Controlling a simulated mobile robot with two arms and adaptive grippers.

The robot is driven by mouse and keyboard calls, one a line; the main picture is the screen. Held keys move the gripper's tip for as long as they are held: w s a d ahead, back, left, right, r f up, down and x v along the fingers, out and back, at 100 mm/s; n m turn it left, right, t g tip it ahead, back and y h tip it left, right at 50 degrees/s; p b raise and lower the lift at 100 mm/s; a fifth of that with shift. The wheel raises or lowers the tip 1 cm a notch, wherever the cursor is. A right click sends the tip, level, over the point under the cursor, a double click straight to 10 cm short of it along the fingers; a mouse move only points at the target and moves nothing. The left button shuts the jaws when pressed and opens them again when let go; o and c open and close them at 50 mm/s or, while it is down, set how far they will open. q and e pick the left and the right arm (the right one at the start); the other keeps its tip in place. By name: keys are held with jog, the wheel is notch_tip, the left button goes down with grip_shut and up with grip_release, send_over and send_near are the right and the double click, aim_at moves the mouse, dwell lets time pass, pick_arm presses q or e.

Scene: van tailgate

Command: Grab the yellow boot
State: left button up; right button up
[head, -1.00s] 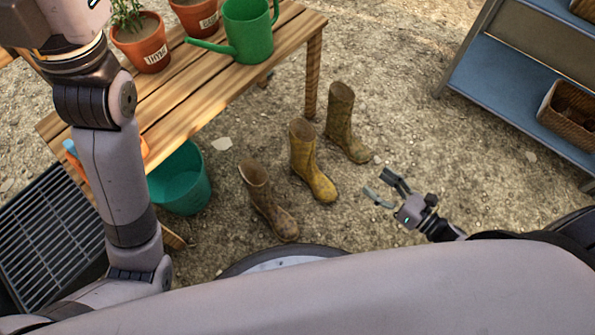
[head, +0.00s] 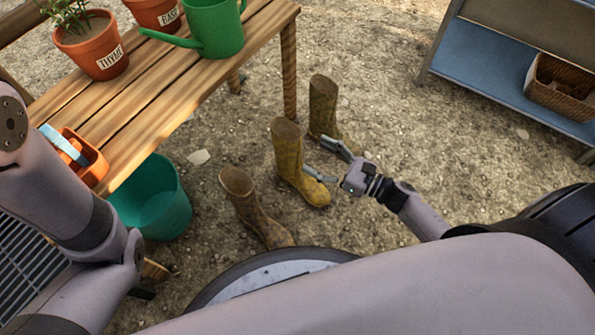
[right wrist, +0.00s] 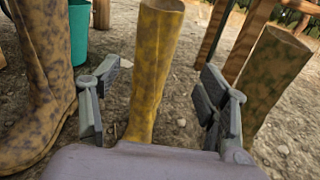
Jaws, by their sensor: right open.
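The yellow boot (head: 289,155) stands upright on the gravel, in the middle of three boots. A brown boot (head: 255,205) stands nearer on its left and an olive boot (head: 323,108) farther back on its right. My right gripper (head: 329,161) is open and low, at the right of the yellow boot. In the right wrist view the yellow boot (right wrist: 153,65) rises straight ahead between the two open fingers, with gaps on both sides. The boot's lower front is hidden by the gripper body there.
A wooden bench (head: 165,105) with a green watering can (head: 216,28), pots and an orange tray (head: 82,158) stands behind on the left. A teal bucket (head: 152,203) is beside it. A blue shelf (head: 485,65) with a basket (head: 562,88) stands far right. Gravel is clear between.

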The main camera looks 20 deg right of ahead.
aim_at(302, 153)
jog(key=w+a+b, duration=0.1)
jog(key=w+a+f+b, duration=0.1)
jog(key=w+a+b, duration=0.1)
jog(key=shift+w+a+f, duration=0.1)
jog(key=shift+a, duration=0.2)
jog(key=shift+w+a, duration=0.25)
jog(key=shift+w, duration=0.05)
grip_shut()
dwell(0.6)
jog(key=shift+r, duration=0.2)
